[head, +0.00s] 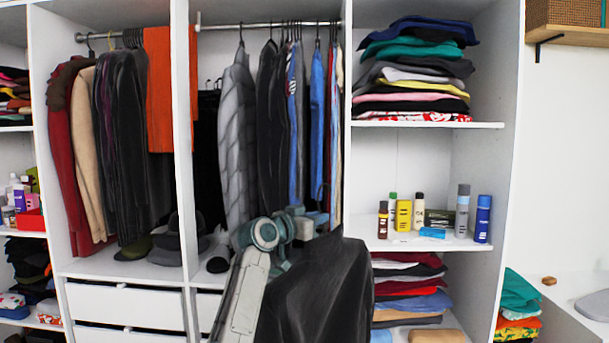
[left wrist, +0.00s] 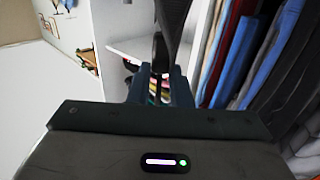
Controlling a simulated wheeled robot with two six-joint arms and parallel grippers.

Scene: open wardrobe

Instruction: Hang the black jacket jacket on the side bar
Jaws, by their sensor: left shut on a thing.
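The black jacket (head: 322,292) hangs below my left gripper (head: 318,222) in the head view, in front of the wardrobe's middle and right sections. My left gripper is shut on its hanger, which shows as a dark upright piece between the fingers (left wrist: 162,88) in the left wrist view. A metal bar (head: 262,26) crosses the middle section, well above my gripper, with several garments on it. Another metal bar (head: 104,37) is in the left section, also with garments. I cannot tell which is the side bar. My right gripper is not in view.
Shelves on the right hold folded clothes (head: 415,75) and bottles (head: 404,215). Upright white panels (head: 181,120) divide the sections. Hats (head: 168,245) and drawers (head: 125,303) are at the lower left. Hanging clothes (left wrist: 245,55) are close on the right in the left wrist view.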

